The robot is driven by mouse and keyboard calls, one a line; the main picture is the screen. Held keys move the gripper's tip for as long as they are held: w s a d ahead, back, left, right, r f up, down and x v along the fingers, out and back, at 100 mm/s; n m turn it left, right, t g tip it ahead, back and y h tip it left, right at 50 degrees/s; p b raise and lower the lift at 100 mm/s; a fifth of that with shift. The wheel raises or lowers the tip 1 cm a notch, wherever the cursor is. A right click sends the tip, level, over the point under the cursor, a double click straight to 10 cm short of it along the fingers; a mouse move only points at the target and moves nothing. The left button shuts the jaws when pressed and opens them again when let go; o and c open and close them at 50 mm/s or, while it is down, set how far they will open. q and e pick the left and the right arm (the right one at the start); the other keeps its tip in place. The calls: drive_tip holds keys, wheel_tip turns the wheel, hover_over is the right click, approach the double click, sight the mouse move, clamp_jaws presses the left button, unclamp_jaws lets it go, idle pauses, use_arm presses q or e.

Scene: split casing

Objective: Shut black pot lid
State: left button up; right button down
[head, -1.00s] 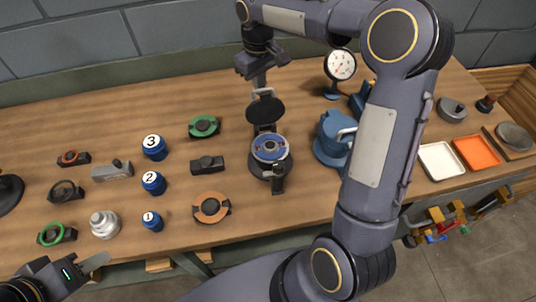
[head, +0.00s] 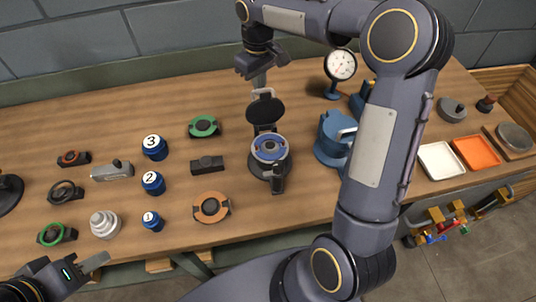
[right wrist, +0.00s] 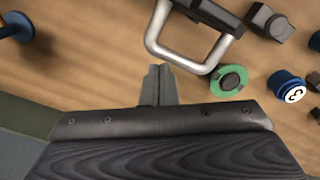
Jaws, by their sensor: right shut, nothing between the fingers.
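The black pot (head: 270,165) stands on the bench with a blue ring inside and a latch at its front. Its round black lid (head: 266,110) stands open, hinged up at the pot's back. A grey metal handle (head: 262,92) sticks out from the lid; it also shows in the right wrist view (right wrist: 222,48). My right gripper (head: 259,84) is behind the raised lid, close to the handle. Its fingers (right wrist: 160,70) are shut and empty; contact with the lid cannot be told. My left gripper (head: 98,262) is low at the left, away from the pot; its opening is unclear.
A blue pot (head: 333,138) and a dial gauge (head: 340,66) stand right of the black pot. A green-ringed part (head: 204,126), a black block (head: 207,164) and an orange ring part (head: 211,208) lie left. Blue numbered weights (head: 153,182) stand further left.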

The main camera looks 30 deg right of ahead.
sight(266, 99)
idle(0.3)
drive_tip(key=shift+s+a+b, duration=0.3)
drive_tip(key=shift+s+b, duration=0.15)
drive_tip(key=shift+s, duration=0.75)
drive_tip(key=shift+s+a+b, duration=0.35)
drive_tip(key=shift+s+b, duration=0.15)
drive_tip(key=shift+s, duration=0.75)
drive_tip(key=shift+s+a+b, duration=0.3)
drive_tip(key=shift+s+b, duration=0.15)
drive_tip(key=shift+s, duration=0.75)
drive_tip(key=shift+s+a+f+b, duration=0.2)
drive_tip(key=shift+s+f+b, duration=0.25)
drive_tip(key=shift+s, duration=0.3)
drive_tip(key=shift+s+a+f+b, duration=0.2)
drive_tip(key=shift+s+f+b, duration=0.1)
drive_tip(key=shift+s+b, duration=0.35)
wheel_tip(266, 99, up, 9)
drive_tip(key=w+p, duration=0.1)
drive_tip(key=p, duration=0.8)
drive_tip(key=shift+d, duration=0.2)
drive_tip(key=shift+w+r, duration=0.1)
